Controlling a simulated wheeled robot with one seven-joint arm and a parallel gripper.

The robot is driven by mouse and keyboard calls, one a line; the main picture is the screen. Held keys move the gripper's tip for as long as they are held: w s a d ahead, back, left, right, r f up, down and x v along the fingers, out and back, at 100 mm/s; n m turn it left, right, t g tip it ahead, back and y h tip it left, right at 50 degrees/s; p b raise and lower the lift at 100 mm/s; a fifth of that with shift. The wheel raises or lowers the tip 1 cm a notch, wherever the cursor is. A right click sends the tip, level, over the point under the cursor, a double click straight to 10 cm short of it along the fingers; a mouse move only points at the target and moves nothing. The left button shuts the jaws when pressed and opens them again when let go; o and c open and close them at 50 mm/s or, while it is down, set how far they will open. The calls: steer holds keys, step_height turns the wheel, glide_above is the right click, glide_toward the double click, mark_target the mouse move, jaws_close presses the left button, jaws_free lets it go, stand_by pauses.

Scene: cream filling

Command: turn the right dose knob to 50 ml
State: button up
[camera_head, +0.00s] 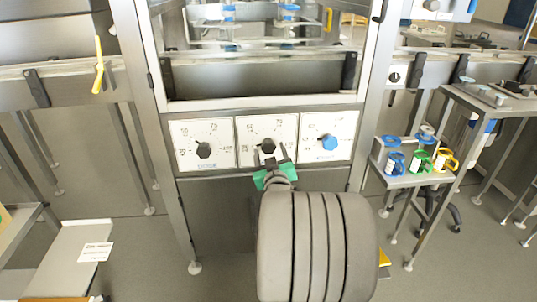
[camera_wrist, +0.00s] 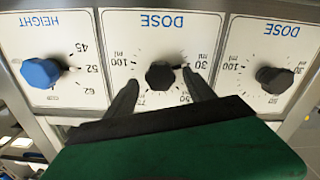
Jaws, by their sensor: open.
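The right dose knob (camera_head: 267,146) is the black middle knob of three on the machine's front panel. In the wrist view, which shows the panel upside down, this knob (camera_wrist: 160,74) sits on a white DOSE dial marked from 30 to 100 ml. Its pale pointer mark is on the side of the 30 ml label. My gripper (camera_wrist: 161,81) is open, with one dark finger on each side of the knob. I cannot tell whether the fingers touch it. In the head view my gripper (camera_head: 270,163) is just below the knob, and my arm hides the area underneath.
The black left dose knob (camera_head: 203,150) and the blue height knob (camera_head: 328,142) flank the middle dial closely. A side shelf (camera_head: 405,180) with blue, green and yellow items stands at the right. A pale table (camera_head: 70,260) is at the lower left.

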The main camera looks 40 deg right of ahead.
steer(key=x, duration=0.2)
steer(key=shift+w+d, duration=0.15)
steer(key=shift+w, duration=0.05)
jaws_close()
stand_by(0.5)
steer(key=shift+m+b, duration=0.3)
steer(key=shift+m, duration=0.1)
steer(key=m+b, duration=0.1)
steer(key=m, duration=1)
stand_by(0.4)
